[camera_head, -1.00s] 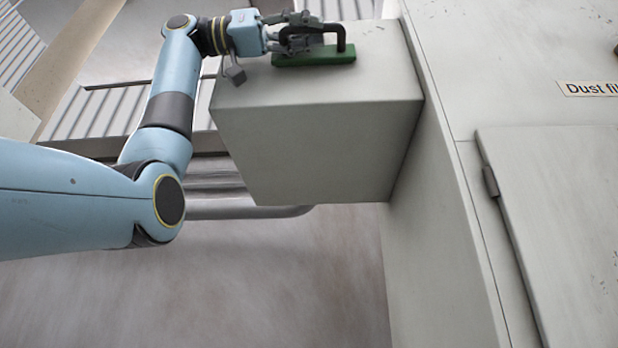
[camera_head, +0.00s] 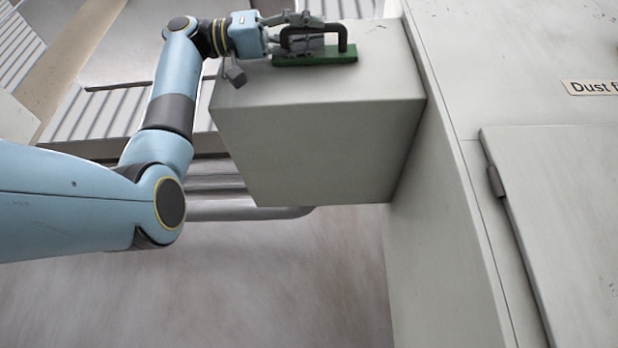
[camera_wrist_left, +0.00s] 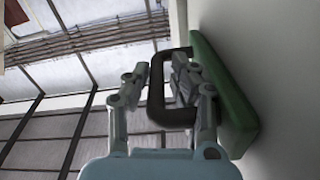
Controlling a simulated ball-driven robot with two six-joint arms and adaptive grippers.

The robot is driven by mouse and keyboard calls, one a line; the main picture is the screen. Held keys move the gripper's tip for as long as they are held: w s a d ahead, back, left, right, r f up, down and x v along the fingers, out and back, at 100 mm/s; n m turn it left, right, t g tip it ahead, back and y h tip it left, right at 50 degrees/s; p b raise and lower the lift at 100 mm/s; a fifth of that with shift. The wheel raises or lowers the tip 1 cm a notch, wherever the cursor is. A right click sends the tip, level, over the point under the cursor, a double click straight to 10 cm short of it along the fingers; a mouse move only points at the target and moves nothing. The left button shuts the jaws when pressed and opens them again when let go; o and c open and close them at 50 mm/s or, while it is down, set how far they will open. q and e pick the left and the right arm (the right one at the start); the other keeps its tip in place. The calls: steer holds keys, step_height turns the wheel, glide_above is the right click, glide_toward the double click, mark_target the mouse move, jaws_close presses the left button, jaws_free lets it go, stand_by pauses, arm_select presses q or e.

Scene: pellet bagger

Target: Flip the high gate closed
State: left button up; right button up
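The gate shows as a green plate (camera_head: 315,58) with a black U-shaped handle (camera_head: 343,38), on the top face of a grey box (camera_head: 320,120). My left gripper (camera_head: 302,33) is at the handle. In the left wrist view, the fingers of the left gripper (camera_wrist_left: 157,78) stand on either side of the handle's bar (camera_wrist_left: 155,92). One finger is inside the loop and one outside, with gaps that look open. The green plate (camera_wrist_left: 228,100) lies to the right of the fingers. My right gripper is not in view.
A tall grey cabinet (camera_head: 460,230) with a hinged door (camera_head: 560,220) and a "Dust" label (camera_head: 592,88) stands right of the box. Pipes (camera_head: 225,200) run under the box. The floor below is clear.

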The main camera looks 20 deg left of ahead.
arm_select(q)
steer(key=v, duration=1.2)
stand_by(0.3)
